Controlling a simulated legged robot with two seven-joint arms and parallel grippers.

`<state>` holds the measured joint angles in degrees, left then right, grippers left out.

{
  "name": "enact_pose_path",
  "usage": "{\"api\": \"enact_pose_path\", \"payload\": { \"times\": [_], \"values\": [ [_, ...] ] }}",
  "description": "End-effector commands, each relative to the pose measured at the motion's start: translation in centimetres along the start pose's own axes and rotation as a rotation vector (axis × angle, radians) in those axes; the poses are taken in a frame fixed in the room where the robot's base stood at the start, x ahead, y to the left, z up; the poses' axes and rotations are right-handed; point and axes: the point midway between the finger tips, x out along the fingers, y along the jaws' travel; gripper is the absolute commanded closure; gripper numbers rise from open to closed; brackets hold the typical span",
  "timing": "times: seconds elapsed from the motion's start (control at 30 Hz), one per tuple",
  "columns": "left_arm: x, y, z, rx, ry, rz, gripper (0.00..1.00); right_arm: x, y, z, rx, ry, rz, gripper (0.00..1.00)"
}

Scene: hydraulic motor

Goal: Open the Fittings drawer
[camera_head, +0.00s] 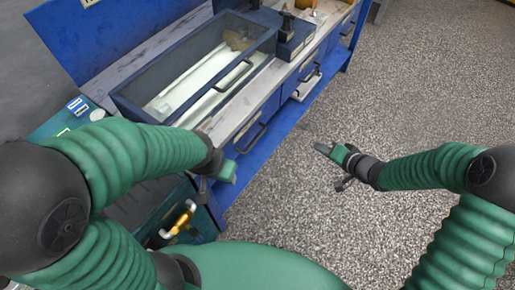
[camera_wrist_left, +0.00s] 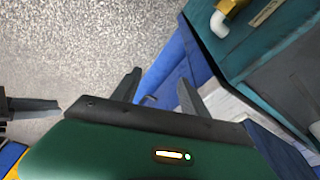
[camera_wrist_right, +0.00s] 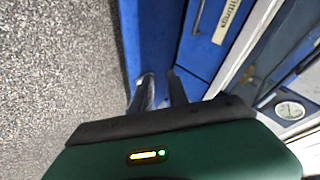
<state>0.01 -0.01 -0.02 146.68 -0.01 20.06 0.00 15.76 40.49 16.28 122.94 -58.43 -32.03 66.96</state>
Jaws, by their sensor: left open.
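The Fittings drawer (camera_wrist_right: 205,45) shows as a blue front with a white label in the right wrist view; the label's readable part ends in "ittings". The drawer looks closed there. In the head view the labels are too small to read on the blue bench's drawer fronts. My right gripper (camera_head: 333,160) is in the air right of the bench. Its fingers (camera_wrist_right: 160,92) are apart with nothing clearly between them, and the drawer front lies beyond them. My left gripper (camera_head: 226,174) is open and empty near the bench's near end; its fingers (camera_wrist_left: 158,92) are wide apart.
A glass-topped case (camera_head: 200,75) stands on the bench. One drawer handle (camera_head: 253,137) is near the bench's near end, another (camera_head: 310,75) farther along. A teal unit with a yellow and white pipe fitting (camera_head: 180,220) is by my left arm. The speckled floor (camera_head: 430,95) is clear.

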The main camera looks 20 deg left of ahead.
Motion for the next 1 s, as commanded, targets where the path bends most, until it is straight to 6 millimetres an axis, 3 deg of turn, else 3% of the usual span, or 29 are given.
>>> {"api": "enact_pose_path", "payload": {
  "times": [0.03, 0.1, 0.2, 0.37, 0.47, 1.0],
  "values": [
    [3.2, 0.0, 0.8, 0.000, 0.000, 0.000, 0.48, 3.2, 1.1, 2.1, 0.074, -0.025, -0.105, 0.80],
    [5.2, 0.0, 1.2, 0.000, 0.000, 0.000, 0.48, 5.6, 0.1, 4.2, 0.183, -0.080, -0.272, 0.80],
    [7.2, 0.0, 1.7, 0.000, -0.001, 0.000, 0.48, 6.8, -1.3, 6.6, 0.324, -0.176, -0.471, 0.80],
    [7.4, 0.0, 1.8, 0.001, 0.000, 0.000, 0.48, 6.7, -3.1, 7.7, 0.396, -0.249, -0.576, 0.80],
    [7.7, 0.0, 1.8, 0.001, 0.001, 0.000, 0.48, 7.8, -4.1, 7.9, 0.395, -0.251, -0.576, 0.80],
    [11.6, 0.0, 2.7, 0.001, 0.000, 0.000, 0.48, 18.6, -11.3, 9.5, 0.393, -0.248, -0.572, 0.80]
  ]
}}
